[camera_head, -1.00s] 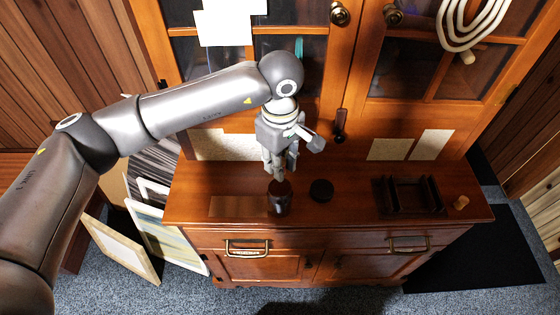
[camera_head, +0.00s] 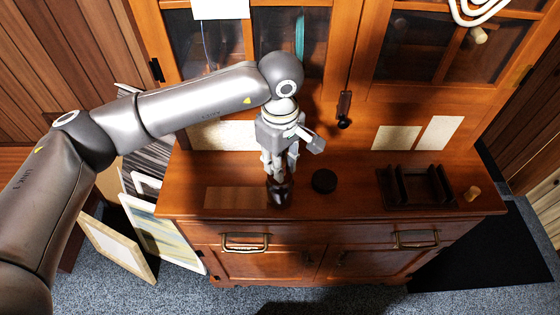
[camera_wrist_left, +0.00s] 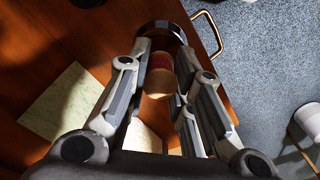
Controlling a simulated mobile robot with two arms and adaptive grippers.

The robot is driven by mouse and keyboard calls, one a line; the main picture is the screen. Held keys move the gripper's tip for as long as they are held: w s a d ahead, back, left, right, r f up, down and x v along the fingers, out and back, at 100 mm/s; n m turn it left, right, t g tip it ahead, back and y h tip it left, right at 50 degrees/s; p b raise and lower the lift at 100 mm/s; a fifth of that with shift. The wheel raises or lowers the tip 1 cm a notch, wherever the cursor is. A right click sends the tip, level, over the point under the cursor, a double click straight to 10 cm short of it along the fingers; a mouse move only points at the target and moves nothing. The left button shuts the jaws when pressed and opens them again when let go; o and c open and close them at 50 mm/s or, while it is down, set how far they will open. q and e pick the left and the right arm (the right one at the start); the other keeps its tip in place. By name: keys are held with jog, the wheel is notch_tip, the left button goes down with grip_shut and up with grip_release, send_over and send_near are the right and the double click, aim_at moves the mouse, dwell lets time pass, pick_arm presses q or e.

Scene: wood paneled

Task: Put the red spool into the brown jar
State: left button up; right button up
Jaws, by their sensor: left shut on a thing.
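The brown jar (camera_head: 279,196) stands upright near the front edge of the cabinet top, dark and glossy. My left gripper (camera_head: 281,174) points down right at the jar's mouth, its fingertips overlapping the rim in the head view. In the left wrist view the gripper (camera_wrist_left: 167,85) is shut on the red spool (camera_wrist_left: 160,76), which shows a red band and pale wooden ends between the fingers. The jar's dark round rim (camera_wrist_left: 165,27) shows just beyond the spool. How deep the spool sits relative to the rim is hard to tell. My right gripper is not in view.
A black round lid (camera_head: 324,181) lies right of the jar. A dark divided tray (camera_head: 440,191) and a small wooden piece (camera_head: 472,193) are farther right. A flat brown panel (camera_head: 236,198) is left of the jar. Glass doors (camera_head: 290,45) rise behind.

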pick_arm(q)
jog(key=o, duration=0.9)
jog(key=shift+c, duration=0.2)
jog(key=shift+r, duration=0.1)
notch_tip(320, 180, up, 12)
jog(key=shift+d, duration=0.1)
